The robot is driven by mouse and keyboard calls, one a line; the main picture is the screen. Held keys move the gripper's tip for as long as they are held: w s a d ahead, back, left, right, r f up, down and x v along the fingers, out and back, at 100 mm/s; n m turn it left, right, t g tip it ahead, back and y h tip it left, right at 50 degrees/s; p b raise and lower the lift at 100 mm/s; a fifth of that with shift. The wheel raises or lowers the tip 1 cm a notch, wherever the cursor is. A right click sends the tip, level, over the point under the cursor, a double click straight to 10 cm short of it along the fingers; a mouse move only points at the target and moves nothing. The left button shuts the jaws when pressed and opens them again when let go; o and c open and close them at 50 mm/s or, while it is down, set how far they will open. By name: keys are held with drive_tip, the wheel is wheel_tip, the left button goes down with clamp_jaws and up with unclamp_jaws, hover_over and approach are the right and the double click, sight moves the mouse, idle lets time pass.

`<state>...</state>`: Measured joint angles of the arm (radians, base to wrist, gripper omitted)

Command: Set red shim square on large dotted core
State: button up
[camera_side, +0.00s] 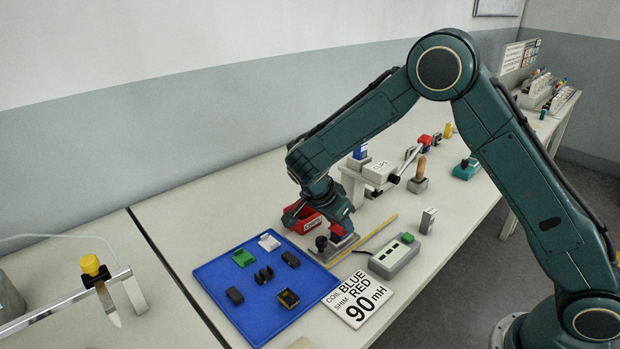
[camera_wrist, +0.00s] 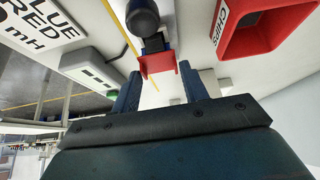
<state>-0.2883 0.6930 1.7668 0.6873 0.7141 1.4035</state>
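In the side view, my gripper (camera_side: 337,232) is low over the bench beside the right back edge of the blue tray. In the wrist view, its two fingers (camera_wrist: 160,85) stand apart, with a small red piece (camera_wrist: 158,63) between or just beyond their tips. I cannot tell whether they touch it. The red piece is next to a grey and dark part with a black knob (camera_wrist: 142,18); the knob also shows in the side view (camera_side: 320,242). Dark blocks (camera_side: 264,275) and a black-and-yellow block (camera_side: 288,298) lie on the tray; I cannot make out dots.
The blue tray (camera_side: 215,270) also holds a green piece (camera_side: 243,258) and a white piece (camera_side: 268,242). A red bin (camera_side: 303,216) stands behind my gripper. A grey box with a green button (camera_side: 394,256) and a sign (camera_side: 358,298) are to the right.

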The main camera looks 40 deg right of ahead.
drive_tip(key=o, duration=0.3)
drive_tip(key=shift+r, duration=0.15)
drive_tip(key=v, duration=1.3)
drive_tip(key=shift+a+r, duration=0.2)
